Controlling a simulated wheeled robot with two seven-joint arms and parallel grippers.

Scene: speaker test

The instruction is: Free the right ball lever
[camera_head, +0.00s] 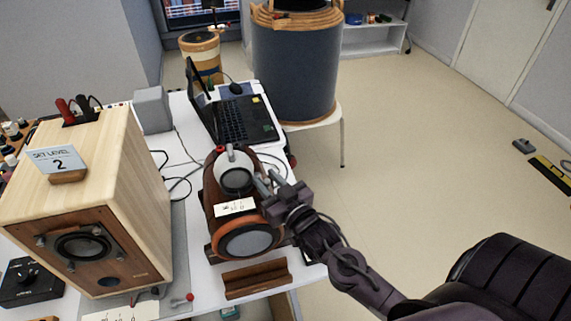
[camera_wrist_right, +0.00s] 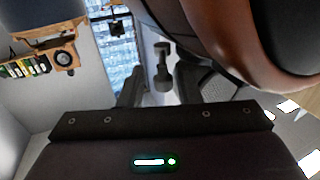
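A brown, rounded device (camera_head: 215,190) with an orange front ring (camera_head: 250,240) and a pale upper dome (camera_head: 235,172) stands on the white table. A small red ball (camera_head: 220,148) sits at the back of its top. My right gripper (camera_head: 267,182) is at the device's right side, close to the dome. In the right wrist view my right gripper (camera_wrist_right: 158,88) has its fingers apart. A grey, knobbed metal piece (camera_wrist_right: 162,68) shows between them, with gaps on both sides; I cannot tell if it is the right ball lever. The device's brown body (camera_wrist_right: 215,40) is close by. My left gripper is out of view.
A wooden speaker box (camera_head: 140,190) with a "2" card stands left. An open laptop (camera_head: 238,120) is behind the device, with cables beside it. A brown wooden rest (camera_head: 256,280) and another red ball (camera_head: 189,297) lie in front.

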